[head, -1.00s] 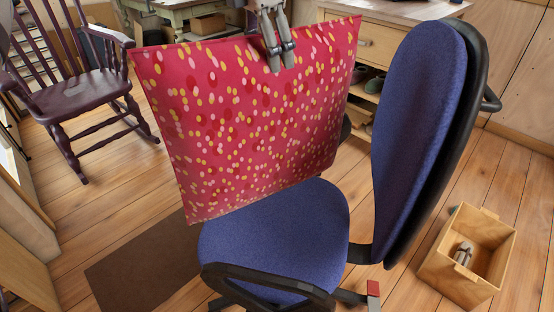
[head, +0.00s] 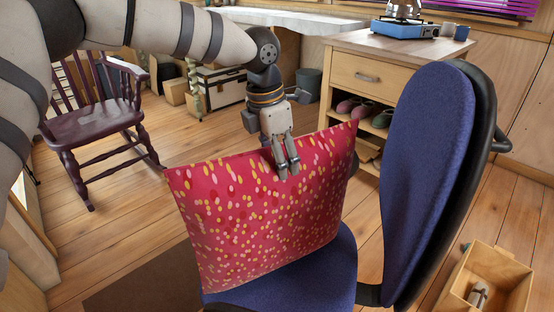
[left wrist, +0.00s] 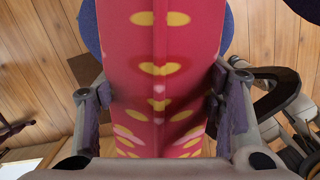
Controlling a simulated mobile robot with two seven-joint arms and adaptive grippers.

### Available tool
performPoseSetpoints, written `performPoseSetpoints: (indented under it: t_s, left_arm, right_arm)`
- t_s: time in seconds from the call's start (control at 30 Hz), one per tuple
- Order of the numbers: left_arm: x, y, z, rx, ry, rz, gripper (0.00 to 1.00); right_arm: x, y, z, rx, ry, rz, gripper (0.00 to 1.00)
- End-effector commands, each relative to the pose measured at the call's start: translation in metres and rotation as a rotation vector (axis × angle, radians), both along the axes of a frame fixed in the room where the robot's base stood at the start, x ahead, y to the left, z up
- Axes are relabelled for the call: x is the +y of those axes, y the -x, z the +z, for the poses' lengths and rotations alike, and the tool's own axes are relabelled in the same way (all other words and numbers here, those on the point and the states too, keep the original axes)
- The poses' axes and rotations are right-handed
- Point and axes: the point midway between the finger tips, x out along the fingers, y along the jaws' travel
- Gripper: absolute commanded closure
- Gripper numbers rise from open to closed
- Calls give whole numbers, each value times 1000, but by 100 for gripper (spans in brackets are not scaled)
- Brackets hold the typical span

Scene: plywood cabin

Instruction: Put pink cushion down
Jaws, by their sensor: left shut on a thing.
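The pink cushion (head: 262,215), dark pink with yellow, red and pale spots, stands upright and slightly tilted over the seat of the blue office chair (head: 335,275). Its lower edge is at the seat; I cannot tell how much of its weight rests there. My left gripper (head: 287,168) is shut on the middle of the cushion's top edge, from above. In the left wrist view the cushion (left wrist: 160,75) fills the space between the two fingers. The chair's tall blue backrest (head: 428,175) is to the right of the cushion. My right gripper is not in view.
A dark rocking chair (head: 100,125) stands at the left. A wooden cabinet (head: 375,75) with shoes on its shelf and a blue camping stove (head: 405,27) on top is behind. An open wooden box (head: 492,275) lies on the floor at the right.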

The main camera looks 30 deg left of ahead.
Motion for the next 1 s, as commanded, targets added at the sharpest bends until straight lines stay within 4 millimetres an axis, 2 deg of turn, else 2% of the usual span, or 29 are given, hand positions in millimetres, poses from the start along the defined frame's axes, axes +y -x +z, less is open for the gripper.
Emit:
performPoseSetpoints:
  t_s: [0.2, 0.23, 0.3, 0.67, 0.77, 1.0]
  left_arm:
    - [0, 0, 0, -1, 0, -1, 99]
    - [0, 0, -1, 0, 0, -1, 31]
    - [0, 0, 0, 0, 0, -1, 17]
    - [0, 0, 4, -1, 0, -1, 17]
    - [1, 2, 24, -5, 2, -1, 17]
    - [7, 10, 89, -6, 2, 0, 17]
  right_arm:
    - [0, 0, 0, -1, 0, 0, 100]
    - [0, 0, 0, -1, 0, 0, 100]
    - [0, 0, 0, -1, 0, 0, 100]
    - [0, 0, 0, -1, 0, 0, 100]
    - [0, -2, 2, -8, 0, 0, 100]
    - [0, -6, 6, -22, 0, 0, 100]
